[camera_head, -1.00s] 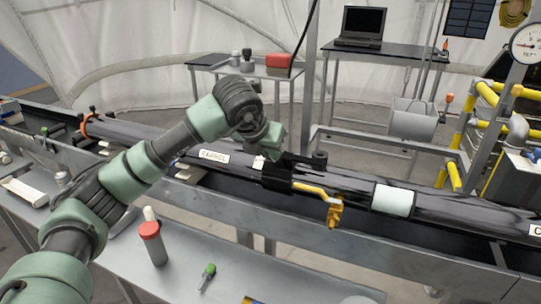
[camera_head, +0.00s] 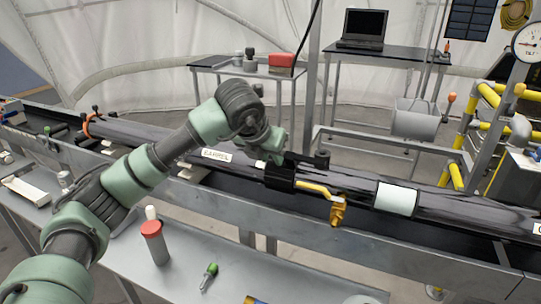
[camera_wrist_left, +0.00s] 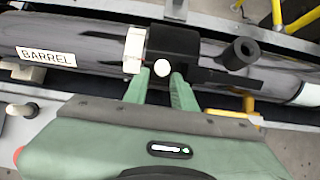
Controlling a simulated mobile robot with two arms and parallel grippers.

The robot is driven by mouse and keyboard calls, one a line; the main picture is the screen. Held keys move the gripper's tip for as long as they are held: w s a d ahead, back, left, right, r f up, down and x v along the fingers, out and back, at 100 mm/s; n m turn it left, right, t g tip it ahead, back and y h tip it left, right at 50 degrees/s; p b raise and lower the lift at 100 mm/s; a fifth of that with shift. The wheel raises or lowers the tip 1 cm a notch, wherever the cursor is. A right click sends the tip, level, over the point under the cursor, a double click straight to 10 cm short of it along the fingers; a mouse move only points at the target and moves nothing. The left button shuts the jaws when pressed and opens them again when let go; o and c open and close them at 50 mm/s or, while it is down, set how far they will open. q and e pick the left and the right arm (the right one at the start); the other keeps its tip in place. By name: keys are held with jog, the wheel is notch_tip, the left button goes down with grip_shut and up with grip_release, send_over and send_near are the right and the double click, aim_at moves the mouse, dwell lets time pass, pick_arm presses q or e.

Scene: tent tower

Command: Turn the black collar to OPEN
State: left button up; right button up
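The black collar (camera_head: 279,177) sits around the dark barrel tube, just right of the BARREL label (camera_head: 216,154). In the left wrist view the collar (camera_wrist_left: 186,45) carries a white round mark (camera_wrist_left: 161,68) and a black arm with a round knob (camera_wrist_left: 240,50) to its right. My left gripper (camera_head: 270,158) is at the collar's upper side. In the left wrist view its two green fingers (camera_wrist_left: 160,77) stand apart, with the white mark showing between their tips. Whether the tips touch the collar I cannot tell. No OPEN marking is readable. My right gripper is not in view.
A yellow handle (camera_head: 317,189) sticks out right of the collar, and a white band (camera_head: 395,199) circles the tube further right. Yellow pipes (camera_head: 486,124) stand at right.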

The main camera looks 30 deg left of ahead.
pick_arm(q)
jog(key=shift+r, duration=0.15)
jog(key=p+v, duration=0.2)
jog(key=v, duration=0.5)
jog(key=shift+s+r, duration=0.15)
jog(key=shift+s, duration=0.1)
